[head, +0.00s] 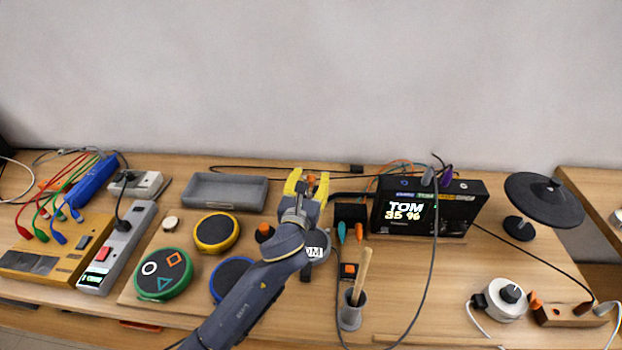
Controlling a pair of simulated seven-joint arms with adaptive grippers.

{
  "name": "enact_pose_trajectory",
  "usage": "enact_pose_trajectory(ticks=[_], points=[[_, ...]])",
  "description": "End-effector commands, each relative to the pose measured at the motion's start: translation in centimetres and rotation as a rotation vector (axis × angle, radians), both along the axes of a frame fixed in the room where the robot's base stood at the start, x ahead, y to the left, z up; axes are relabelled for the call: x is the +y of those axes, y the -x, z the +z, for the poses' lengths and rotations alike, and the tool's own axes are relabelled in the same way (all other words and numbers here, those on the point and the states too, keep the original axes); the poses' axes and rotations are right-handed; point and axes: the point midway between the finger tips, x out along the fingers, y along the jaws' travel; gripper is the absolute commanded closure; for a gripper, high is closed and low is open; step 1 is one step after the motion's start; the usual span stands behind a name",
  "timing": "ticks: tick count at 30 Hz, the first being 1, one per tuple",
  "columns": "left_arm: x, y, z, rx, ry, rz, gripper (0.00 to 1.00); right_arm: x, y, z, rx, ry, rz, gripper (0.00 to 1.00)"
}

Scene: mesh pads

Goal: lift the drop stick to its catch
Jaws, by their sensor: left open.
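A pale wooden stick (362,272) stands tilted in a small grey cup (350,316) at the front middle of the table. I take it for the drop stick, but cannot be sure. No catch can be clearly made out. My left gripper (307,183) has yellow fingers, spread open, above the back middle of the table. It is up and to the left of the stick, well apart from it. A small orange piece shows between or behind the fingers; I cannot tell which. My left arm covers part of the pads behind it. My right gripper is not in view.
Green (163,274), yellow (216,232) and blue-rimmed (229,278) round pads lie on a board at left. A grey tray (224,206) is behind. A black module (430,213) reads "TOM 35 %". A black disc pad (545,200) stands at right. Cables cross the table.

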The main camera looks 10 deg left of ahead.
Motion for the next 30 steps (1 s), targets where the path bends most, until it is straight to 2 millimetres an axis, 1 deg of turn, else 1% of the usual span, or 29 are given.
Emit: enact_pose_trajectory(ticks=[6, 10, 14, 18, 24, 30], points=[[0.0, 0.1, -0.1, 0.002, 0.000, 0.000, 0.57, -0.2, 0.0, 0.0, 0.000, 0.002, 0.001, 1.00], [0.1, 1.1, -0.2, 0.003, 0.000, -0.001, 0.57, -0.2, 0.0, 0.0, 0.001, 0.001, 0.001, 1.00], [0.4, 3.0, -0.2, 0.003, -0.001, -0.001, 0.57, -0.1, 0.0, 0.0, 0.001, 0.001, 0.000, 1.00], [0.6, 5.5, -0.2, 0.003, 0.000, -0.001, 0.57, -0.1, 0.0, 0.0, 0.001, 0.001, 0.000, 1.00], [1.1, 8.7, -0.2, 0.003, -0.001, 0.000, 0.57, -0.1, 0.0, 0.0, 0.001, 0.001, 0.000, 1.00], [1.3, 10.9, -0.1, 0.002, 0.000, -0.001, 0.57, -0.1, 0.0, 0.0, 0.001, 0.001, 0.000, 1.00]])
